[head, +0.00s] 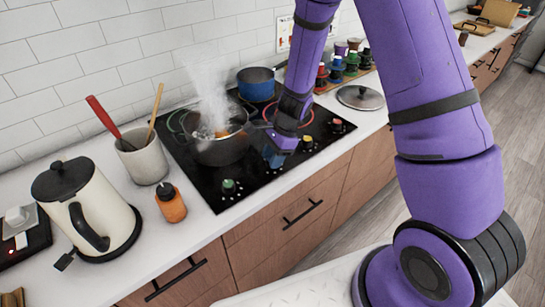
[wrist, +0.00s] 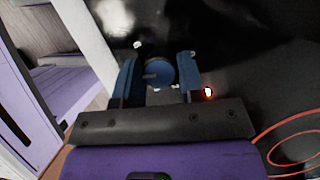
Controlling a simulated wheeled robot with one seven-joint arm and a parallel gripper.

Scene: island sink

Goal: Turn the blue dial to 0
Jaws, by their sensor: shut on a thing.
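The blue dial (wrist: 160,73) is a round knob on the black cooktop, seen between my fingers in the wrist view. My gripper (wrist: 157,64) has one blue finger on each side of it and is shut on it. A short pale mark shows on the dial, but I cannot read which number it points at. In the head view my gripper (head: 277,157) reaches down to the front edge of the cooktop (head: 206,182) and mostly hides the dial.
A steaming pot (head: 220,148) stands close behind my gripper. A blue pot (head: 256,84) is farther back. A kettle (head: 85,208) and orange bottle (head: 170,203) stand left.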

